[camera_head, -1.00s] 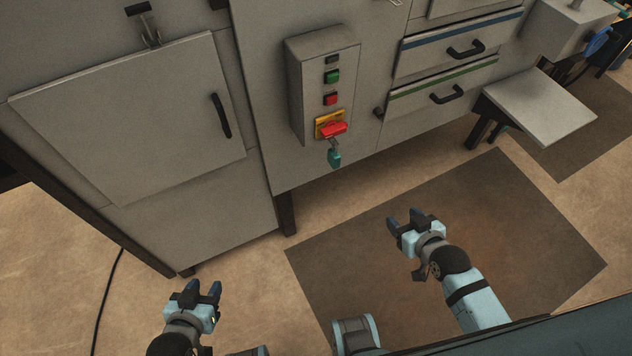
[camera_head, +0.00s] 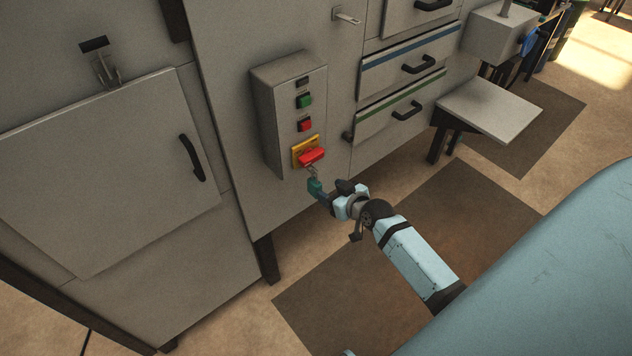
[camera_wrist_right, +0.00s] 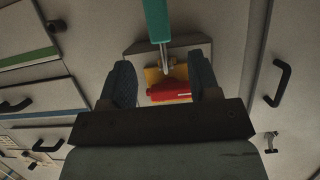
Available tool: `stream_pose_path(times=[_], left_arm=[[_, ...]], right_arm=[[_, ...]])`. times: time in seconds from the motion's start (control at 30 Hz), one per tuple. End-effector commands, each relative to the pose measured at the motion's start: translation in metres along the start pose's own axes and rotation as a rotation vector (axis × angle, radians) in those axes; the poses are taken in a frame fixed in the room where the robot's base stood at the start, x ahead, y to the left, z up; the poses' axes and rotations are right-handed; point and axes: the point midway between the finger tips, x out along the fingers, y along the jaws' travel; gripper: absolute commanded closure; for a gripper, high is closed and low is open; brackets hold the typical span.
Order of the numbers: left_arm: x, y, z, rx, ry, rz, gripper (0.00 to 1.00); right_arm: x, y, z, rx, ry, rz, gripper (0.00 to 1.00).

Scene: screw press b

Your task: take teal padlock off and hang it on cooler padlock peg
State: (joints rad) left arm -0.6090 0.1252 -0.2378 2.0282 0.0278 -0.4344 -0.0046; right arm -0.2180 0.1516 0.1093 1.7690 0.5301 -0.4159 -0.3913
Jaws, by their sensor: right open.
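The teal padlock (camera_head: 316,188) hangs by its metal shackle below the red switch handle (camera_head: 312,156) on the yellow plate of the grey control box. It also shows in the right wrist view (camera_wrist_right: 157,22), with its shackle reaching to the red handle. My right gripper (camera_head: 331,191) is at the padlock, its jaws open. In the right wrist view its fingers (camera_wrist_right: 163,80) stand apart on either side of the shackle and handle area; I cannot tell whether they touch the padlock. My left gripper is out of view. I cannot surely tell which fitting is the cooler padlock peg.
The control box (camera_head: 290,110) has a green and a red button. A metal fitting (camera_head: 106,72) under a black label stands above the left cabinet door (camera_head: 110,170). Another small metal fitting (camera_head: 347,17) is on the panel. Drawers (camera_head: 405,65) and a side shelf (camera_head: 490,108) lie right.

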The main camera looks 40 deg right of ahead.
Motion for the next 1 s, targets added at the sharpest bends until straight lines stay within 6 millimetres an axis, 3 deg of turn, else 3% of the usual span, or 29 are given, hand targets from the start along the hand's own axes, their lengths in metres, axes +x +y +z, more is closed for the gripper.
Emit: stream_pose_path(times=[0.2, 0.4, 0.83, 0.87, 1.0], left_arm=[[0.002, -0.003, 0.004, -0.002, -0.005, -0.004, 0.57], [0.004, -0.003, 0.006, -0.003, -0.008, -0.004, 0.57], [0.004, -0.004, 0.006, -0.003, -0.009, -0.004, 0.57], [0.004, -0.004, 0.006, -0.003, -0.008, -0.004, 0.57], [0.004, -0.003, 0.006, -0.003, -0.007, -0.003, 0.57]], right_arm=[[0.044, 0.000, 0.000, 0.004, 0.001, 0.000, 0.44], [0.070, 0.000, 0.000, 0.002, 0.001, 0.001, 0.44], [0.080, 0.000, 0.001, 0.001, 0.000, 0.000, 0.44], [0.080, 0.000, 0.001, 0.001, 0.000, 0.000, 0.46], [0.080, 0.000, 0.001, 0.001, 0.000, 0.000, 0.78]])
